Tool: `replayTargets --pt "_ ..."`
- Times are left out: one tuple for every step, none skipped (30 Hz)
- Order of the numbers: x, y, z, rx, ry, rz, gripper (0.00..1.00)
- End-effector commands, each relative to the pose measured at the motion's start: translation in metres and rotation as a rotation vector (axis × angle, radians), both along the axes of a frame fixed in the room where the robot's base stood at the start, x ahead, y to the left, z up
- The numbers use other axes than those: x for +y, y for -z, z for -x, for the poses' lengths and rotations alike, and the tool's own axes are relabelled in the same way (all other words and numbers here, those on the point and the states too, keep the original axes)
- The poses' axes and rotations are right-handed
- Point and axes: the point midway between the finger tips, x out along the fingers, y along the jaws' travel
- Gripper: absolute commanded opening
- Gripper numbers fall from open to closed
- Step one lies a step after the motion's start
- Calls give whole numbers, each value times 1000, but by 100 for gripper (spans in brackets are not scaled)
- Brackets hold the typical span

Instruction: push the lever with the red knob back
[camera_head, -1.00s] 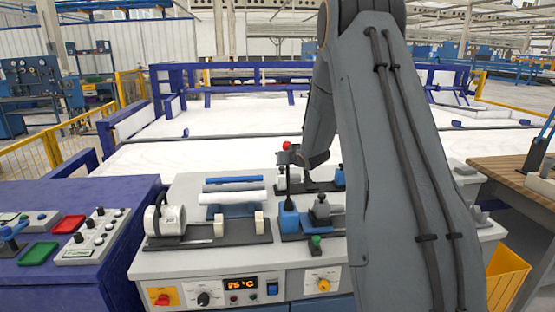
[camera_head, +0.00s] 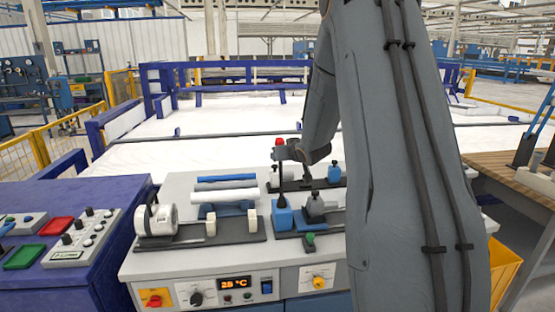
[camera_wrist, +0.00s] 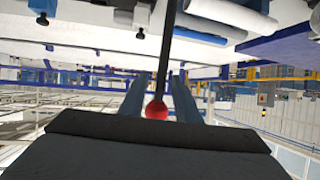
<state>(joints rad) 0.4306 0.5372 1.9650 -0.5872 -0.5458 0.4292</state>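The lever is a thin dark rod with a red knob (camera_head: 279,142) on top. It rises nearly upright from a blue block (camera_head: 283,217) on the grey console. My gripper (camera_head: 284,153) is at the top of the lever, just below the knob in the head view. In the wrist view, which is upside down, the red knob (camera_wrist: 157,110) lies between my two blue-grey fingers (camera_wrist: 158,82). The fingers stand apart with a gap beside the rod (camera_wrist: 166,50), so the gripper looks open around the lever. Whether a finger touches it is unclear.
A grey fitting (camera_head: 316,206) and a green-knobbed part (camera_head: 310,241) sit close to the lever's base. Blue and white pipes (camera_head: 224,193) and a white roll (camera_head: 157,218) lie to the left. My arm hides the console's right side.

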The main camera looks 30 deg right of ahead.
Motion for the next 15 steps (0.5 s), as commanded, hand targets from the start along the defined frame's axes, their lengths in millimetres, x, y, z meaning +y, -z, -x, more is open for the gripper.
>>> replayTargets --pt "0 -3 6 -1 1 1 30" --pt "0 -5 9 -1 1 1 30" --pt "1 -6 13 0 1 0 30" --pt "1 -7 16 0 1 0 30" --pt "1 -9 18 -1 1 0 30" --pt "2 -10 20 -1 1 0 30" --pt "2 -10 22 0 2 -1 30" --pt "2 -10 23 1 2 -2 30" --pt "2 -11 24 1 1 -2 30" --pt "2 -11 25 1 0 -1 30" --pt "3 -11 25 1 0 -1 30" --pt "3 -12 25 0 0 -1 30" --pt "3 -12 25 0 0 -1 30" --pt "3 -12 25 0 0 -1 30" --pt "3 -12 25 0 0 -1 30"
